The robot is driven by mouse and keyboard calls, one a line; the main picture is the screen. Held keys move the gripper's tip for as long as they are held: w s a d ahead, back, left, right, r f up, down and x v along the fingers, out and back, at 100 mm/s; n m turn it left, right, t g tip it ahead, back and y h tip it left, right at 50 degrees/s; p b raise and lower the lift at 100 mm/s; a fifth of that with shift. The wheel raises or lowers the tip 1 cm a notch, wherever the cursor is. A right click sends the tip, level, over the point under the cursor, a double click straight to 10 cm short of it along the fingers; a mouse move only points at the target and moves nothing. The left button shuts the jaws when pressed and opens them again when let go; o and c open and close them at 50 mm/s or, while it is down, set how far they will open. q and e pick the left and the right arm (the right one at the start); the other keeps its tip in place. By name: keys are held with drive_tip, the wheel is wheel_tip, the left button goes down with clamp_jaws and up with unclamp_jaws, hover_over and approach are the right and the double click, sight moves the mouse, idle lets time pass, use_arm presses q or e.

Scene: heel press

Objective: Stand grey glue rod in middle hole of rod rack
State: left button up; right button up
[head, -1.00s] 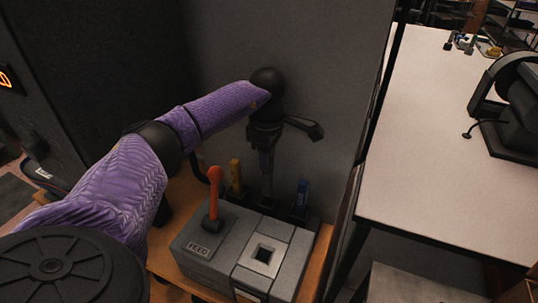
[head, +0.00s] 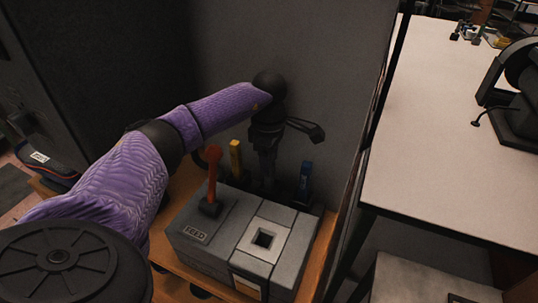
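My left gripper (head: 267,165) points down behind the grey machine, between a yellow rod (head: 235,157) and a blue rod (head: 304,180). Its fingers look closed on the upright grey glue rod (head: 268,178), which is dark and hard to tell from the fingers. The rod's lower end is hidden behind the machine. The rod rack (head: 301,201) is dark and shows only in part behind the machine. The grey rod is in line with the rack's middle, between the two coloured rods; I cannot see whether it is in the hole. My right gripper is not in view.
The grey machine (head: 205,243), with an orange lever (head: 213,175) and a square opening (head: 264,239), stands close in front of the rack on a wooden top. A grey wall is just behind. A white table (head: 440,150) is at the right.

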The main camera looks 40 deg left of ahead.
use_arm(q)
drive_tip(key=shift+o, duration=0.9)
wheel_tip(320, 180, up, 10)
drive_tip(key=shift+p, duration=0.65)
